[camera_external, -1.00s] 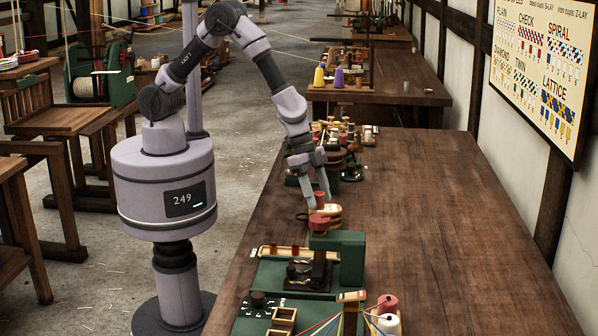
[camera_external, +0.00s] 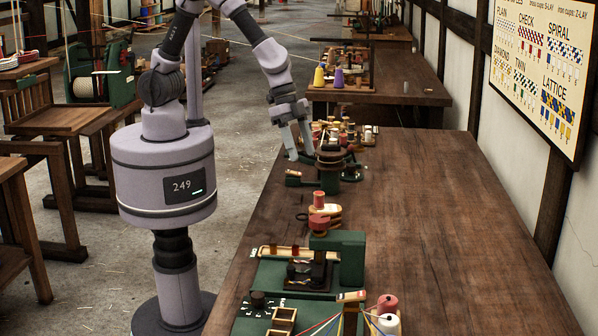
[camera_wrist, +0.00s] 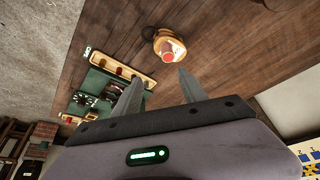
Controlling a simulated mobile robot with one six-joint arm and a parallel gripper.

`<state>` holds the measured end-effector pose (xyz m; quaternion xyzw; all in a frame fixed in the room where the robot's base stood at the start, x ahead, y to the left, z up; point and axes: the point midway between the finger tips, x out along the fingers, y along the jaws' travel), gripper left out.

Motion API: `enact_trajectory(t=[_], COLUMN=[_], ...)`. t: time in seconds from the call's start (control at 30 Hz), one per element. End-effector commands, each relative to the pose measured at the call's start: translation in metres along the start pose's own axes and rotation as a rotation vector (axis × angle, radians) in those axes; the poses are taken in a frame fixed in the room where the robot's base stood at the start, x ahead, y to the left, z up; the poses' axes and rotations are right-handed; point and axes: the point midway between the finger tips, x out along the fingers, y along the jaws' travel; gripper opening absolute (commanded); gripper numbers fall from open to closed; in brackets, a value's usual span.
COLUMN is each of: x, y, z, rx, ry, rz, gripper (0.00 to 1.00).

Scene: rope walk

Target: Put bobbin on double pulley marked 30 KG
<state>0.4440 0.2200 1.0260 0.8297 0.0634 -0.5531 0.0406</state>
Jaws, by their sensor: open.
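In the wrist view the bobbin (camera_wrist: 168,52) sits on the face of the same block (camera_wrist: 160,38). I cannot read any weight mark on it. My gripper (camera_external: 300,154) is open and empty, above the bench and behind the block, clear of the bobbin. In the wrist view its two fingers (camera_wrist: 160,84) are spread with nothing between them.
A green machine (camera_external: 338,250) stands just in front of the block. A dark round-topped stand (camera_external: 329,165) and several small spools (camera_external: 335,132) are behind it. Red and white thread cones (camera_external: 387,305) stand at the front. The bench's right side (camera_external: 450,230) is bare.

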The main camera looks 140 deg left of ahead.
Motion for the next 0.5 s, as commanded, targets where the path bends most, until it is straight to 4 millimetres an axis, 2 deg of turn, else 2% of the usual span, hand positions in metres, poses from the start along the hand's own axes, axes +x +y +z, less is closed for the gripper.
enact_trajectory(t=[0.03, 0.07, 0.1, 0.17, 0.2, 0.23, 0.33, 0.4, 0.5], x=[-0.027, -0.047, -0.077, -0.12, -0.147, -0.164, -0.207, -0.223, -0.233], y=[0.024, 0.043, 0.07, 0.107, 0.125, 0.136, 0.152, 0.152, 0.148], z=[-0.007, -0.007, -0.003, 0.014, 0.031, 0.045, 0.088, 0.11, 0.126], rx=[0.057, 0.1, 0.165, 0.266, 0.328, 0.371, 0.477, 0.52, 0.544], ry=[0.019, 0.025, 0.033, 0.041, 0.045, 0.049, 0.073, 0.092, 0.108], rz=[0.009, 0.017, 0.025, 0.026, 0.018, 0.007, -0.044, -0.08, -0.114], gripper=[0.5, 0.5, 0.5, 0.5, 0.5, 0.5, 0.5, 0.5, 0.5])
